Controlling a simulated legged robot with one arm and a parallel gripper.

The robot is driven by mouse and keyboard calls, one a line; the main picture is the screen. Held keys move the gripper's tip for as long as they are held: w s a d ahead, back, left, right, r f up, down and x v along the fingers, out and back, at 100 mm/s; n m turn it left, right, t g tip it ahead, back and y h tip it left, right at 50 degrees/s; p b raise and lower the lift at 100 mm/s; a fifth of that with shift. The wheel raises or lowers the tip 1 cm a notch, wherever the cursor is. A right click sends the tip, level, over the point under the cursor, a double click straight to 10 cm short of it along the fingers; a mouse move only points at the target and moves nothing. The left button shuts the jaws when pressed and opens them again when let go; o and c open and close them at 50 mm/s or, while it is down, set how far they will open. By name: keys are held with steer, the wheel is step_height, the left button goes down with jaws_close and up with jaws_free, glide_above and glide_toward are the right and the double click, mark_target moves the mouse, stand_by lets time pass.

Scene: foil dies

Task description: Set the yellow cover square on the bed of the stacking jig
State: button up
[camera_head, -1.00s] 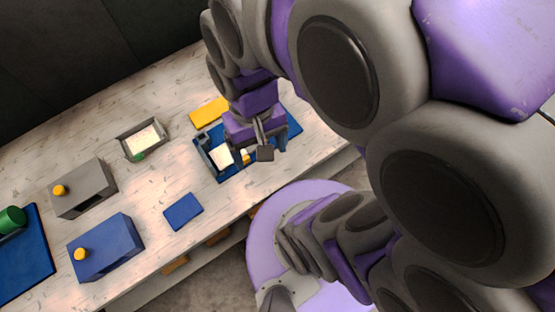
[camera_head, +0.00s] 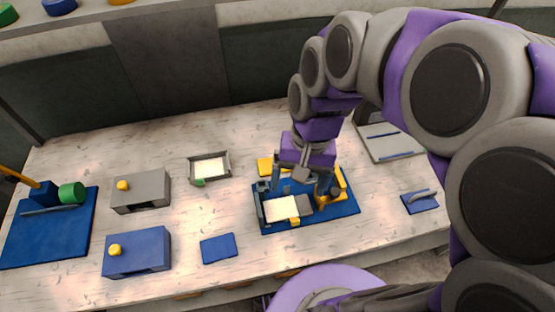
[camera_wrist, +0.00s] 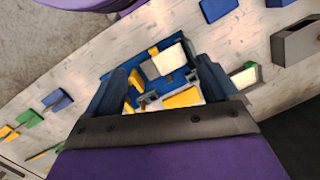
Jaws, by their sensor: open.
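The yellow cover (camera_head: 264,166) is a flat plate lying at the back edge of the stacking jig, partly hidden behind my gripper. In the wrist view a yellow plate (camera_wrist: 183,98), likely the same cover, shows just beyond the jig. The stacking jig has a blue base (camera_head: 345,208), with a cream square (camera_head: 282,208) on its bed and a yellow part (camera_head: 338,185) at its right. My gripper (camera_head: 300,185) is over the back of the jig, fingers apart and pointing down. In the wrist view nothing is clearly held between the fingers. Its height above the cover is unclear.
A grey tray (camera_head: 192,172) with a cream sheet stands left of the jig. A grey box (camera_head: 150,188) and a blue box (camera_head: 140,258), both with yellow knobs, stand further left. A blue plate (camera_head: 218,248) lies in front. A grey board (camera_head: 388,140) lies at right.

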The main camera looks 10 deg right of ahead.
steer(key=w+d+f+m+y, duration=0.25)
steer(key=w+m, duration=0.45)
steer(key=w, duration=0.9)
steer(key=w+d+f+m+t, duration=0.1)
steer(key=w+d+f+m, duration=0.7)
steer(key=d, duration=0.4)
steer(key=shift+n+y, duration=0.25)
steer(key=shift+n, duration=0.05)
steer(key=b+x, duration=0.1)
steer(key=x, duration=0.3)
steer(key=w+b+x, duration=0.1)
steer(key=x, duration=0.3)
steer(key=b+x, duration=0.1)
steer(key=x, duration=0.4)
steer(key=shift+w+f, duration=0.1)
steer(key=shift+w, duration=0.1)
steer(key=b+x, duration=0.1)
steer(key=x, duration=0.1)
steer(key=b+x, duration=0.1)
steer(key=x, duration=0.2)
steer(key=shift+a, duration=0.35)
steer(key=shift+s, duration=0.1)
steer(key=c, duration=0.9)
